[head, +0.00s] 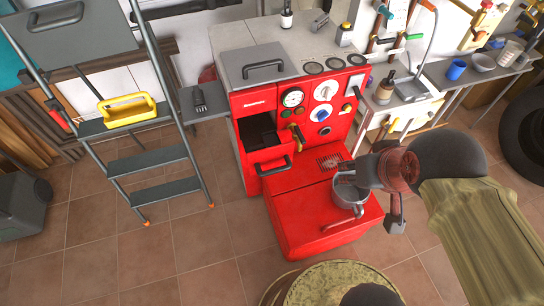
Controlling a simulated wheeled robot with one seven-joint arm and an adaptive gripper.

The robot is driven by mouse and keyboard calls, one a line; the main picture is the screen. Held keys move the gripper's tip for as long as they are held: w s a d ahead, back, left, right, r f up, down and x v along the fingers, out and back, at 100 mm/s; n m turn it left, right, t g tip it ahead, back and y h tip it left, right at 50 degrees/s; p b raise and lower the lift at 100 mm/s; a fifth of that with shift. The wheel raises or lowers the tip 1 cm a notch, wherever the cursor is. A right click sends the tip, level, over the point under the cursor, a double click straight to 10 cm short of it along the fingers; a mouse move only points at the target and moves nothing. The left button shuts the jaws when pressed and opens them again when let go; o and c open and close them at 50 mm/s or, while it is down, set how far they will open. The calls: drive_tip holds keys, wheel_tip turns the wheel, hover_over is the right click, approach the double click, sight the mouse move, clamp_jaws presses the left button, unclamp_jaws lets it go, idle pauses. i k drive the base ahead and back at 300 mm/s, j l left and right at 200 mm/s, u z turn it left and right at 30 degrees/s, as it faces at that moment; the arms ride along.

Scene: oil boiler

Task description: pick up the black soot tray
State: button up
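A black tray-like thing (259,134), which I take to be the soot tray, sits inside the open front compartment of the red boiler (285,180). Its front is partly hidden by the red front panel with a dark handle (273,166). My gripper (368,196) is at the right, above the low red front section of the boiler and well apart from the tray.
A grey stepladder (150,160) with a yellow caddy (127,110) stands left of the boiler. A round drum top (335,285) is at the front. A workbench (465,75) is at the right. Tiled floor is free at the front left.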

sight(269, 138)
drive_tip(key=k+z, duration=0.25)
drive_tip(key=k+l+z, duration=0.25)
drive_tip(key=k, duration=0.15)
drive_tip(key=i+j+z, duration=0.1)
drive_tip(key=j+z, duration=0.6)
drive_tip(key=j, duration=0.25)
drive_tip(key=j+z, duration=0.35)
drive_tip(key=j, duration=0.85)
